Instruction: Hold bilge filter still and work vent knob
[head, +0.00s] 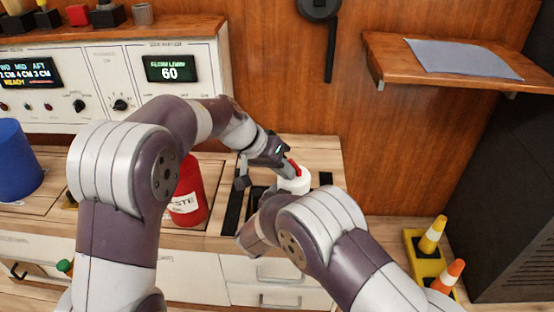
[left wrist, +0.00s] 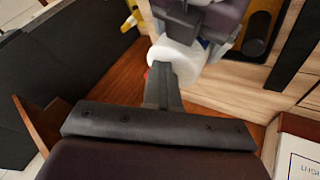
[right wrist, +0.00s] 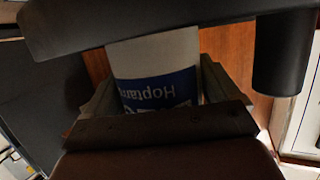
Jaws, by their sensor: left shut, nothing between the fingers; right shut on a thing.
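The bilge filter is a white cylinder (head: 297,184) standing on the counter, with a red vent knob (head: 294,166) at its top. In the right wrist view the filter (right wrist: 155,60) shows a blue label with upside-down lettering, and my right gripper (right wrist: 158,92) is shut on its body, one finger on each side. My left gripper (head: 287,169) is shut and empty, its fingertips close beside the red knob. In the left wrist view its fingers (left wrist: 162,85) reach toward the white filter (left wrist: 178,58); only a sliver of red shows there. I cannot tell whether they touch the knob.
A red canister (head: 187,195) stands left of the filter and a blue container (head: 15,160) farther left. An instrument panel (head: 188,67) is behind, with a wooden shelf (head: 450,62) at right. Yellow and orange cones (head: 433,235) stand lower right.

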